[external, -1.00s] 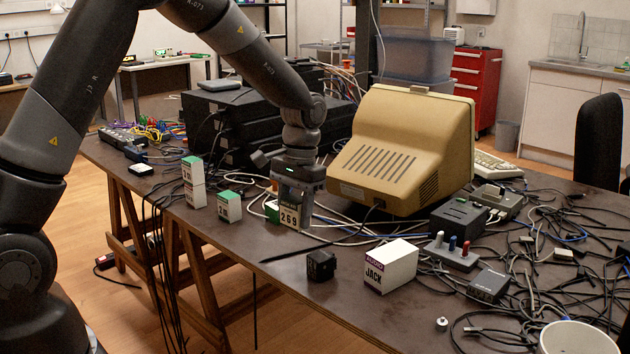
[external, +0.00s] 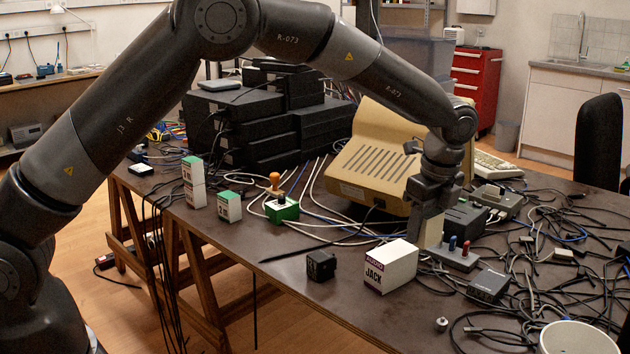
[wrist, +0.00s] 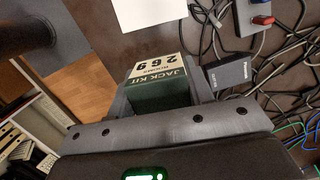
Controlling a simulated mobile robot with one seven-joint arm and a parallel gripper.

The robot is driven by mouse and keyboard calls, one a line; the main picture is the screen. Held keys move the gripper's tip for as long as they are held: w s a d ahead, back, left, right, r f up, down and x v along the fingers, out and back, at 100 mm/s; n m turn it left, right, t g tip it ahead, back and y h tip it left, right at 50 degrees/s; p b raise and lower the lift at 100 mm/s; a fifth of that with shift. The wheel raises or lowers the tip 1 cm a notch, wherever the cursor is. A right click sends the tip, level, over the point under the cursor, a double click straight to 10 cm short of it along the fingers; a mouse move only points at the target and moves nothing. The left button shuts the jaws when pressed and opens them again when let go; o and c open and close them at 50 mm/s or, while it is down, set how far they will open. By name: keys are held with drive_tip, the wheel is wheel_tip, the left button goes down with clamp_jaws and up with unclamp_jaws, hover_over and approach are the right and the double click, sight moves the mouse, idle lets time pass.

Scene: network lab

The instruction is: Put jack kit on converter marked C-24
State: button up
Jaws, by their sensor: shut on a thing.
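My gripper (external: 430,217) is shut on the jack kit, a cream and dark green box. In the wrist view the jack kit (wrist: 166,76) shows "JACK KIT", "269" and "ROOMS" between the fingers. In the external view the jack kit (external: 433,235) is partly hidden by the gripper and hangs behind the white JACK box. I cannot read C-24 anywhere. A small black box (external: 488,287) lies to the right of the gripper, and a larger dark box (external: 465,219) stands behind it. Which one is the converter, I cannot tell.
A white box marked JACK (external: 390,268) stands just in front of the gripper. A switch block (external: 454,254) with coloured knobs is close by. A beige monitor (external: 365,150) rises behind. Cables tangle at the right. A black cube (external: 320,265) and stamp (external: 275,182) stand left.

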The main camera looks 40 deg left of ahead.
drive_tip(key=s+d+r+m+t+h, duration=0.1)
drive_tip(key=d+m, duration=1.1)
drive_tip(key=d, duration=0.5)
hover_over(485, 284)
drive_tip(key=f, duration=0.6)
drive_tip(key=shift+s+f, duration=0.35)
drive_tip(key=shift+f, duration=0.05)
drive_tip(key=shift+d+f, duration=0.1)
drive_tip(key=shift+f, duration=1.8)
drive_tip(key=shift+f, duration=0.15)
drive_tip(key=o, duration=1)
drive_tip(key=shift+o, duration=0.2)
